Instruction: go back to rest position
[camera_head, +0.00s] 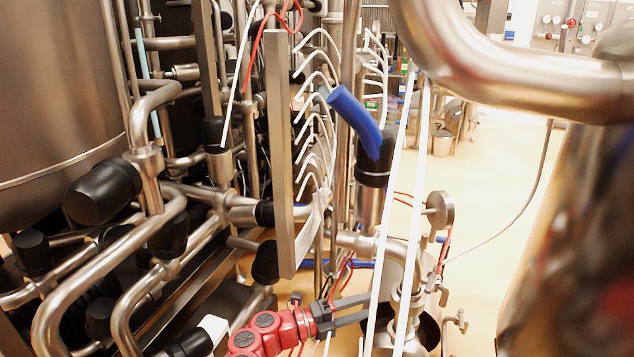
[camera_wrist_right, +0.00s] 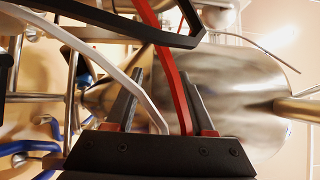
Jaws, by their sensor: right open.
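My left gripper (camera_head: 368,309) shows at the bottom middle of the head view. Its red arm comes in from the lower left, and its two dark fingers point right with a gap between them. The finger tips lie close to white strips that cross the view. In the right wrist view, my right gripper (camera_wrist_right: 160,95) has its two grey fingers apart. A white tube and a red strip cross the space between them in the picture; whether they touch the fingers I cannot tell. My right gripper is not seen in the head view.
A large steel tank (camera_head: 55,90) and dense piping fill the left. A blue bent hose (camera_head: 355,122) stands on a black collar in the middle. A thick steel pipe (camera_head: 500,75) crosses the upper right. Yellow floor (camera_head: 495,190) is open behind.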

